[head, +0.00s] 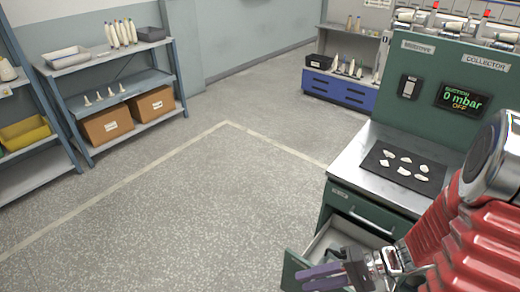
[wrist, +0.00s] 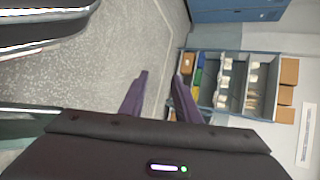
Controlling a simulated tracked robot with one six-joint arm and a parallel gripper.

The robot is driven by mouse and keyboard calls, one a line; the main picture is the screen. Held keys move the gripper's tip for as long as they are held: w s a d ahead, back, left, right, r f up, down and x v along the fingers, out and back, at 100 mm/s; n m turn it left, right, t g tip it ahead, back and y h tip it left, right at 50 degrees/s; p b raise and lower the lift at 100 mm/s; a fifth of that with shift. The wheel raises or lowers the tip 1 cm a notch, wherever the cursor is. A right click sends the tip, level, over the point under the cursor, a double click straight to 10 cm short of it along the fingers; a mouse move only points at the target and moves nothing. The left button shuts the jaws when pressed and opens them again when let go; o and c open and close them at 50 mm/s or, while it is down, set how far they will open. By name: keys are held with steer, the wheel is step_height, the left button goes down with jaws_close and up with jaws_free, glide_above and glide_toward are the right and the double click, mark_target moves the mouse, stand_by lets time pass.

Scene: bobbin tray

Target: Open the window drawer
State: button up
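A green drawer (head: 292,268) with a pale inside stands pulled out low under the metal counter, at the bottom of the head view. Above it is a shut green drawer front (head: 345,205) with a silver bar handle. A small label sits near the counter edge, too small to read, so I cannot tell which drawer is the window drawer. My gripper (head: 303,279) has purple fingers and is at the outer end of the pulled-out drawer, overlapping it in the picture. In the wrist view my gripper (wrist: 160,76) is open, with bare floor between the fingers.
A black mat (head: 374,165) with several pale pieces lies on the counter. A green panel (head: 425,80) behind it reads "0 mbar OFF". Shelves (head: 165,113) with boxes and bobbins stand at the left, a blue unit (head: 322,88) at the back. The middle floor is clear.

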step_height(320, 180, up, 22)
steer(key=s+d+n+t+h, duration=0.1)
steer(key=t+h, duration=0.1)
steer(key=h, duration=0.4)
steer(key=s+d+n+t+h, duration=0.1)
steer(key=t+h, duration=0.2)
steer(key=h, duration=0.3)
steer(key=shift+d+f+n, duration=0.25)
steer(key=shift+d+n, duration=0.1)
steer(key=shift+n, duration=0.05)
steer(key=shift+a, duration=0.15)
